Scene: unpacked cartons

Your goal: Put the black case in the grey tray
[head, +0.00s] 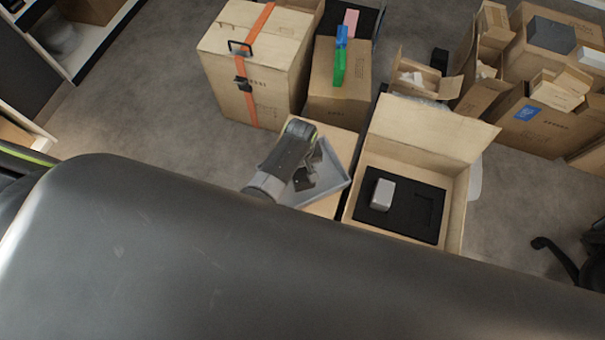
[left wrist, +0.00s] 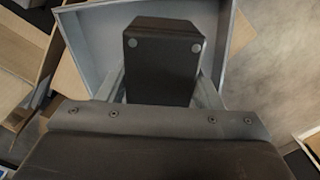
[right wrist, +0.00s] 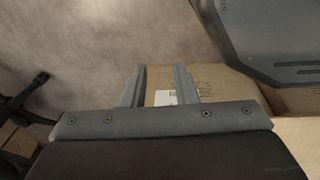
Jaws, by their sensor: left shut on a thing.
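The black case (left wrist: 163,60) is a dark block with two round feet or studs, held between the fingers of my left gripper in the left wrist view. My left gripper (head: 308,178) is shut on it. The grey tray (head: 338,189) is shallow and sits on a carton in the head view. It also shows behind the case in the left wrist view (left wrist: 92,40). The case is over the tray; I cannot tell whether it touches the floor of it. My right gripper (right wrist: 158,88) has its fingers apart with nothing between them, and is outside the head view.
An open carton (head: 461,205) with black foam and a small grey-white box (head: 383,194) stands right of the tray. A strapped tall carton (head: 223,70) stands behind left. Several cartons fill the back right.

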